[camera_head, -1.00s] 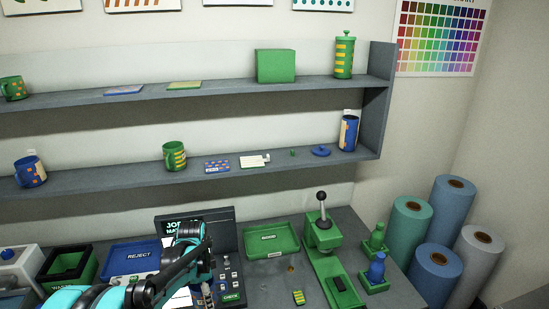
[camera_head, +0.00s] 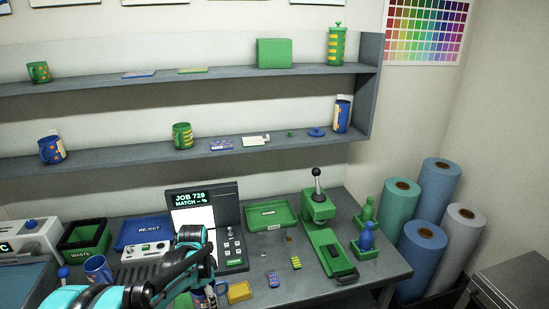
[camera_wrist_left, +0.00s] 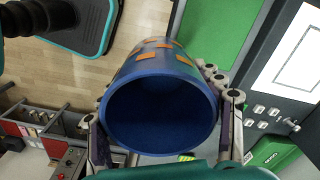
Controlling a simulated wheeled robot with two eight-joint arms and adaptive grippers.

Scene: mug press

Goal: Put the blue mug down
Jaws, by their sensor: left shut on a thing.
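A blue mug with orange patches (camera_wrist_left: 155,105) fills the middle of the left wrist view, its open mouth facing the camera. My left gripper (camera_wrist_left: 165,135) is shut on it, with a finger on each side of the mug. In the head view my left gripper (camera_head: 208,292) is low in the middle, in front of the job console, and my own arm hides most of the mug there. I cannot tell whether the mug touches the table. My right gripper is not in view.
The job console (camera_head: 204,225) stands behind my left arm. A yellow sponge-like block (camera_head: 239,292) lies close to the gripper's right. A green press (camera_head: 322,235) and green tray (camera_head: 271,214) stand further right. Another blue mug (camera_head: 97,269) stands left, near the waste bin (camera_head: 84,238).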

